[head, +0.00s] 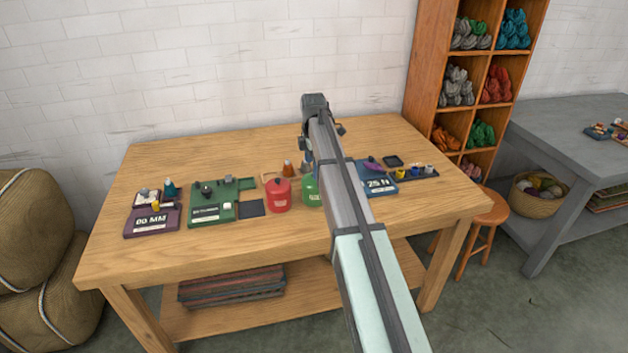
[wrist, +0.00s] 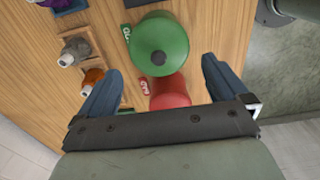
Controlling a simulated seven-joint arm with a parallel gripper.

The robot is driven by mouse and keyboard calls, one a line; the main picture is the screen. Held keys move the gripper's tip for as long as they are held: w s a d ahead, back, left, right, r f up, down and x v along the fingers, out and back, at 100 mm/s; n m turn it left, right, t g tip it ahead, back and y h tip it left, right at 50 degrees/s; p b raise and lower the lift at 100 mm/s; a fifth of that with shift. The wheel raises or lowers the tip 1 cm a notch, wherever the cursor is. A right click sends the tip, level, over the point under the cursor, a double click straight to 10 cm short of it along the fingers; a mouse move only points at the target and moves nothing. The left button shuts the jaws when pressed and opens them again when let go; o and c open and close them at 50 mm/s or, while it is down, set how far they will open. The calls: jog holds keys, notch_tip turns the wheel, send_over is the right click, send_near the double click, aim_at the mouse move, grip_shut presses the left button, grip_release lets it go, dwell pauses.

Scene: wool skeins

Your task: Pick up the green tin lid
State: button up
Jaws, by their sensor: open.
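The green tin lid (wrist: 172,38) is round with a dark knob in the middle, seen from above in the wrist view. In the head view the green tin (head: 310,193) stands right of the red tin (head: 278,196), partly hidden by my arm. My gripper (wrist: 160,64) is open and empty. Its two blue-grey fingers lie left and right of the tins in the wrist view, with the lid's lower edge between the tips.
The red tin (wrist: 169,92) stands close beside the green one, between the fingers in the wrist view.

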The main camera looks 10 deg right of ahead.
notch_tip(320, 180, down, 4)
jog(key=shift+d+f, duration=0.1)
jog(key=shift+d, duration=0.05)
jog(key=shift+c, duration=0.2)
jog(key=c, duration=1.1)
jog(key=shift+o, duration=0.2)
